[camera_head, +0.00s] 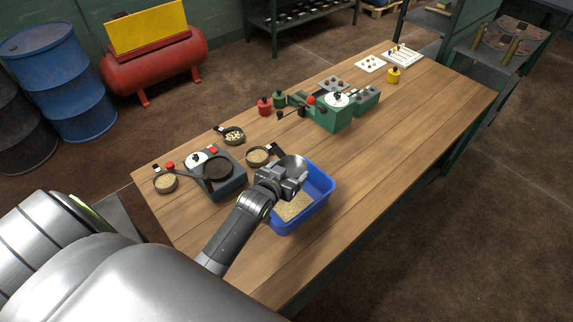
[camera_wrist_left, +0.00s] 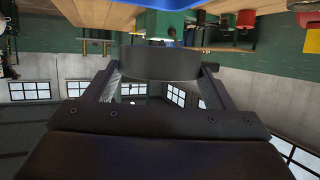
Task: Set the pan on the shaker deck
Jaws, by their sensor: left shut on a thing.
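My left gripper (camera_head: 283,184) is shut on a round grey pan (camera_head: 293,164), held above the upper left part of the blue bin. The wrist view shows the pan (camera_wrist_left: 160,62) as a dark, shallow round wall between both fingers; its contents are hidden there. The shaker (camera_head: 230,187) is a dark blue-grey box with a white dial and a red button, left of the gripper. Its round dark deck (camera_head: 218,168) shows on top, with nothing visible on it. The pan is apart from the deck. My right gripper is not in view.
The blue bin (camera_head: 328,192) holds pale grain. Shallow dishes of grain or pieces stand around the shaker: left (camera_head: 165,182), behind (camera_head: 233,135) and right (camera_head: 257,156). A green machine (camera_head: 330,117) stands farther back. The wooden table (camera_head: 400,140) is clear at right.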

